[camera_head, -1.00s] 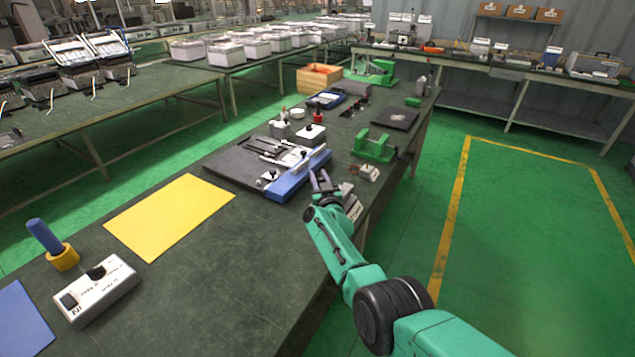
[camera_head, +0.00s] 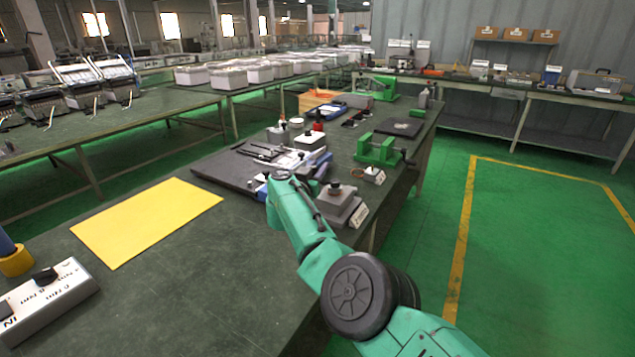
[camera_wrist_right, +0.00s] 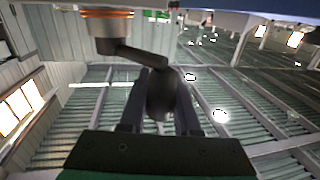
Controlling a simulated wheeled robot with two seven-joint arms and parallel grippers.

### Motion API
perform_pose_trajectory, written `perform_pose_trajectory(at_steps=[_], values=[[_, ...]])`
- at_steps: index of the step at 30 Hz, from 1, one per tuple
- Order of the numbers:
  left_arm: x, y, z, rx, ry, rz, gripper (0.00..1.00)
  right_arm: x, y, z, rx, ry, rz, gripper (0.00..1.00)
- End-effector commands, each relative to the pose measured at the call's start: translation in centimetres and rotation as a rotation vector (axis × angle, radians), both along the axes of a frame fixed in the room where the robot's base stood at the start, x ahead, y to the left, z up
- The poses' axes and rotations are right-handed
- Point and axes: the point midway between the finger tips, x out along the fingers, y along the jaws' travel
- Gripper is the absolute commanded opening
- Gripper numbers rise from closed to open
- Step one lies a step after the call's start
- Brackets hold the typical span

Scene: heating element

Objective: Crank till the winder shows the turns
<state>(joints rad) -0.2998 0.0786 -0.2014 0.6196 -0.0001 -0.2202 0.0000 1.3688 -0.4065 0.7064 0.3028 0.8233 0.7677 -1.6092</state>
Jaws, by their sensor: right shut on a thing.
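My right gripper (camera_head: 283,176) is at the near end of the blue-edged fixture on the bench. In the right wrist view its two dark fingers (camera_wrist_right: 161,95) are shut on a dark rounded crank knob (camera_wrist_right: 161,92). A dark crank arm (camera_wrist_right: 133,54) runs from the knob to a metal shaft end (camera_wrist_right: 110,26) with copper-coloured rings above it. In the head view my arm and gripper hide the crank, and I cannot make out a turns reading. My left gripper is not in view.
A grey box with a black knob (camera_head: 340,207) stands right of my gripper, near the bench edge. A green clamp-like stand (camera_head: 378,150) is behind it. A yellow sheet (camera_head: 147,220) and a white switch box (camera_head: 45,300) lie to the left. The near bench is mostly clear.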

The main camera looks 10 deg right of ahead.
Motion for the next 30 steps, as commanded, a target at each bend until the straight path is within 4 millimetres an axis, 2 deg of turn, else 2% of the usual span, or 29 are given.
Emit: perform_pose_trajectory(at_steps=[3, 14, 15, 16, 17, 26, 30], values=[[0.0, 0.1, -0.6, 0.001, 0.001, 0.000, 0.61, -0.1, 0.0, -0.2, 0.004, 0.003, -0.010, 0.00], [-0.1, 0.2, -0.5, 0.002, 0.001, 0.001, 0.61, -0.1, 0.1, -0.2, 0.005, 0.006, -0.011, 0.00], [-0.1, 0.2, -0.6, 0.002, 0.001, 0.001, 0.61, -0.1, 0.1, -0.2, 0.005, 0.006, -0.010, 0.42], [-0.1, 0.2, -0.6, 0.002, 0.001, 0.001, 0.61, -0.1, 0.1, -0.2, 0.005, 0.006, -0.010, 0.53], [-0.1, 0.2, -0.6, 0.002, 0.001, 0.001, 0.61, -0.1, 0.1, -0.2, 0.005, 0.006, -0.010, 0.61], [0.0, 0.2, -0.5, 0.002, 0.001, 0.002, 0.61, -0.1, 0.1, -0.2, 0.004, 0.006, -0.009, 0.61], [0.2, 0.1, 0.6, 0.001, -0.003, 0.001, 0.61, -0.2, -0.2, 0.2, 0.003, 0.008, -0.011, 0.61]])
